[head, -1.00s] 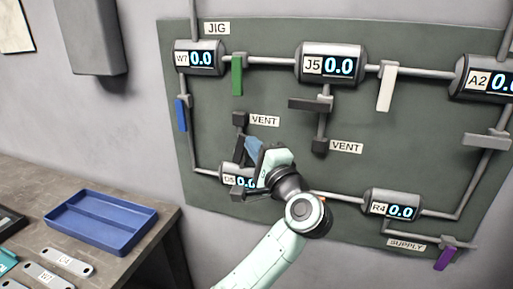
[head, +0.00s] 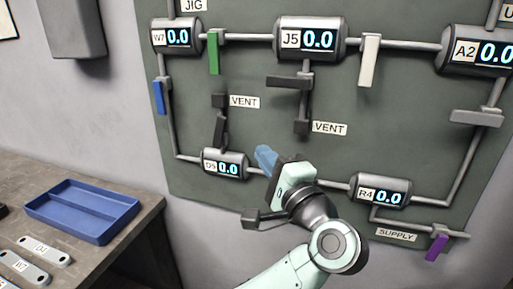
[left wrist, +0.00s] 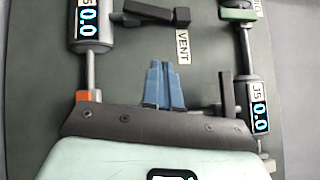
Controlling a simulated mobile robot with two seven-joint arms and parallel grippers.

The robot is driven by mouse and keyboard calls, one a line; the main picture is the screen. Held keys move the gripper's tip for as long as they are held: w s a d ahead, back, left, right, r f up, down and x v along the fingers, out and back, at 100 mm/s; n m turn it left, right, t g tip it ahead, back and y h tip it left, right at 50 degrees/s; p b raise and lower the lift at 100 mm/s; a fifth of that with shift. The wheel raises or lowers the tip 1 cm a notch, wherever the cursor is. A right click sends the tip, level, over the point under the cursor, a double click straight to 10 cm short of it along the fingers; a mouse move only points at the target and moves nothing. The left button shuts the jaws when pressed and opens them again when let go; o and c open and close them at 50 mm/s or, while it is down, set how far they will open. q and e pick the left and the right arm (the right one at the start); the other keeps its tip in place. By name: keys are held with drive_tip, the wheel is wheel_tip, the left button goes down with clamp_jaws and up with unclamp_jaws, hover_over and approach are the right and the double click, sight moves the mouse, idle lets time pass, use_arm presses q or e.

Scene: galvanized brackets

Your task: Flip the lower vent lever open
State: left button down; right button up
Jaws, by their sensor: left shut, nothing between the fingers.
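The lower vent lever (head: 220,131) is a dark handle on the short pipe between gauge D5 (head: 225,165) and the left VENT cap (head: 219,100). It lies roughly along that pipe. In the left wrist view, which is turned sideways, the lever (left wrist: 148,13) shows at the top. My left gripper (head: 266,157) is right of the lever and apart from it, in front of the panel. Its blue fingers (left wrist: 163,85) are shut and empty. My right gripper is not in view.
The other vent lever (head: 290,82), under gauge J5 (head: 311,39), lies across its pipe. Green (head: 214,54), white (head: 369,60), blue (head: 159,97) and purple (head: 437,246) handles sit on the piping. A bench with a blue tray (head: 82,210) stands at left.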

use_arm(q)
drive_tip(key=shift+v, duration=1.25)
